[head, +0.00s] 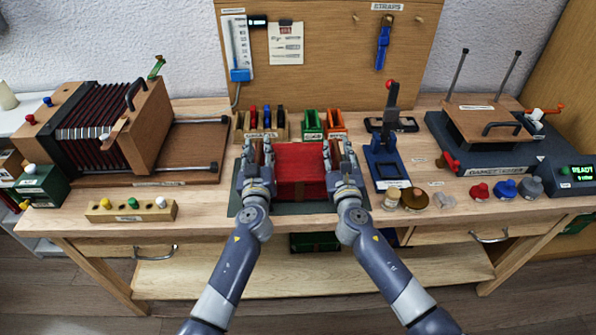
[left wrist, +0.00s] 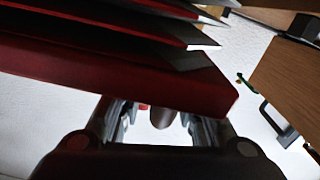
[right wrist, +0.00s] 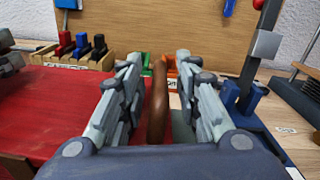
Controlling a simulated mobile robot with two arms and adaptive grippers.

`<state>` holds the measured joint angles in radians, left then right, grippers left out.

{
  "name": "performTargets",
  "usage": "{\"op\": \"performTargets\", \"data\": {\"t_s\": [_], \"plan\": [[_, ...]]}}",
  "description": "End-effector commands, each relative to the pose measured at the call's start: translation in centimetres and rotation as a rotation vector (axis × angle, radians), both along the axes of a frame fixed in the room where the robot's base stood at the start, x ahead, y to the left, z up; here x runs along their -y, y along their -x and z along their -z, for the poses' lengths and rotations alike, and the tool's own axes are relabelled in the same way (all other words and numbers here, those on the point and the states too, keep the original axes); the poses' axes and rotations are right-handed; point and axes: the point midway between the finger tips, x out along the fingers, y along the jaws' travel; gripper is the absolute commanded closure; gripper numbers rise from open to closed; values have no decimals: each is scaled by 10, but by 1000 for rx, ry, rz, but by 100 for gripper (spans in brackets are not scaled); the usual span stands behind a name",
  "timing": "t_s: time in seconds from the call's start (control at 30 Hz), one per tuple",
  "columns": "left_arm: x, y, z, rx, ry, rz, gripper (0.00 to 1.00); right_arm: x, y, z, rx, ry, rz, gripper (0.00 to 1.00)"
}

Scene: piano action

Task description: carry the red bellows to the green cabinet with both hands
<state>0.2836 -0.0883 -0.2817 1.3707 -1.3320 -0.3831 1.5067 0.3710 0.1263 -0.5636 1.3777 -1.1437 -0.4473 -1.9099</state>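The red bellows (head: 300,165) rests on a dark green mat (head: 240,198) at the middle of the bench. It shows close up in the left wrist view (left wrist: 215,85), with dark folds, and as a red top in the right wrist view (right wrist: 60,110). My left gripper (head: 258,152) is at its left side and my right gripper (head: 340,155) at its right side. In the right wrist view, the fingers stand apart around a brown handle (right wrist: 157,105). In the left wrist view, the fingers are apart around a dark brown piece (left wrist: 160,117). I cannot identify the green cabinet with certainty.
Green (head: 312,125) and orange (head: 336,122) bins stand behind the bellows. A blue press (head: 385,160) is close on the right. A large folded bellows unit (head: 105,125) fills the left. A dark green box (head: 40,187) sits at the far left. Another green box (head: 315,242) is below the bench top.

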Motion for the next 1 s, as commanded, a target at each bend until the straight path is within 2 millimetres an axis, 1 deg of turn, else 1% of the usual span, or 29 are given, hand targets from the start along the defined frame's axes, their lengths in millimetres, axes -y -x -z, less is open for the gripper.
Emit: {"op": "performTargets", "data": {"t_s": [0.03, 0.1, 0.43, 0.63, 0.77, 1.0], "plan": [[0, 0, 0, 0, 0, 0, 87, 0, 0, 0, 0, 0, 0, 87], [0, 0, 0, 0, 0, 0, 100, 0, 0, 0, 0, 0, 0, 100], [-1, 0, 1, -1, 0, -2, 100, 0, 0, 1, -1, 4, -1, 100], [-1, 0, -4, 1, -1, -2, 100, 0, 0, -3, 1, 6, -1, 100], [-1, 0, -10, 2, -1, -3, 100, 0, 0, -9, 1, 6, -1, 100], [-2, -1, -32, 4, -2, -3, 100, 1, 0, -29, 0, 6, 0, 100]]}}
